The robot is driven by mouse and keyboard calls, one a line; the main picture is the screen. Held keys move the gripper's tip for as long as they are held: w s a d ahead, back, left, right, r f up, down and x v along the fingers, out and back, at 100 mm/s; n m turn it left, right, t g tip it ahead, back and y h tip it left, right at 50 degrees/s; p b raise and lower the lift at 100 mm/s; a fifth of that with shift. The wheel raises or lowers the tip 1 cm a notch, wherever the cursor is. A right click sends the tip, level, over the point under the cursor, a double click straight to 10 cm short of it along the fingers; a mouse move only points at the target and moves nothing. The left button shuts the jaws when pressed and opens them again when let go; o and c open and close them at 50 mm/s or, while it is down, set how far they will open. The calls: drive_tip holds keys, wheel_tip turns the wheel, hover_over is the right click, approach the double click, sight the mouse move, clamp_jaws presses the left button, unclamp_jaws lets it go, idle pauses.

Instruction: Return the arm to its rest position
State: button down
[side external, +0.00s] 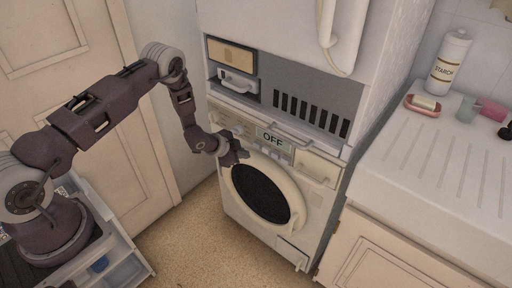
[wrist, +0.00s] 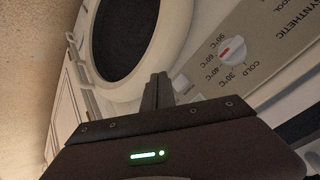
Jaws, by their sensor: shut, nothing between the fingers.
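My gripper (side external: 239,153) is in front of the washing machine, near the top left of its round door in the side external view. In the wrist view my gripper's fingers (wrist: 157,88) are together and hold nothing. The washing machine (side external: 234,190) is white, with a dark round door (side external: 262,193) that looks closed. Its display (side external: 270,138) reads OFF. The wrist view shows the door's pale rim (wrist: 176,50) and a temperature dial (wrist: 232,50) close by. I cannot tell whether my fingertips touch the machine.
A white counter (side external: 400,190) stands at the right, with a starch bottle (side external: 448,62), a soap dish (side external: 422,104) and small items at its back. A cabinet with a wall phone (side external: 341,35) is above the machine. A door (side external: 110,60) is at the left. The floor (side external: 205,235) before the machine is clear.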

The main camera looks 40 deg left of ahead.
drive_tip(key=s+r+n+g+y, duration=0.1)
drive_tip(key=s+r+n, duration=0.15)
drive_tip(key=r, duration=1.25)
drive_tip(key=s+r+n+y, duration=0.2)
drive_tip(key=s+r, duration=0.2)
drive_tip(key=r, duration=1)
drive_tip(key=s+d+r+n+g+h, duration=0.1)
drive_tip(key=s+d+r, duration=0.2)
drive_tip(key=s+r, duration=0.45)
drive_tip(key=s+d+r+n, duration=0.2)
drive_tip(key=s+d+r, duration=0.15)
drive_tip(key=s, duration=0.65)
drive_tip(key=s+d+n+g+h, duration=0.1)
drive_tip(key=s+d, duration=0.1)
drive_tip(key=s, duration=1.3)
drive_tip(key=shift+s+d+r, duration=0.2)
drive_tip(key=shift+d+r, duration=0.05)
drive_tip(key=shift+d, duration=0.15)
